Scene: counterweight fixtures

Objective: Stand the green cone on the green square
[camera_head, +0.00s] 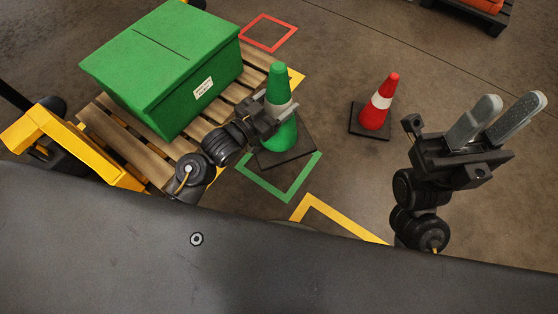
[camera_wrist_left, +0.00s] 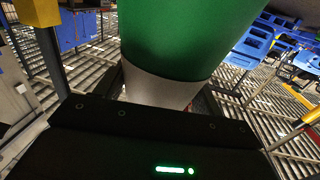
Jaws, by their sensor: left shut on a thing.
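The green cone (camera_head: 279,77) has a white band and a dark square base (camera_head: 297,148). It looks upright, and its base overlaps the far part of the green square (camera_head: 270,190), a painted outline on the floor. I cannot tell whether the base touches the floor. My left gripper (camera_head: 286,108) is shut on the cone around its white band. The left wrist view shows the cone's green body (camera_wrist_left: 180,35) and white band (camera_wrist_left: 165,90) close up. My right gripper (camera_head: 511,102) is open and empty, to the right of the cones.
A red cone (camera_head: 376,116) stands right of the green one. A pallet (camera_head: 155,155) with a green box (camera_head: 165,65) is at the left, beside a yellow pallet jack (camera_head: 70,140). Red (camera_head: 256,45) and yellow (camera_head: 345,219) outlines mark the floor. Another pallet (camera_head: 480,14) is far right.

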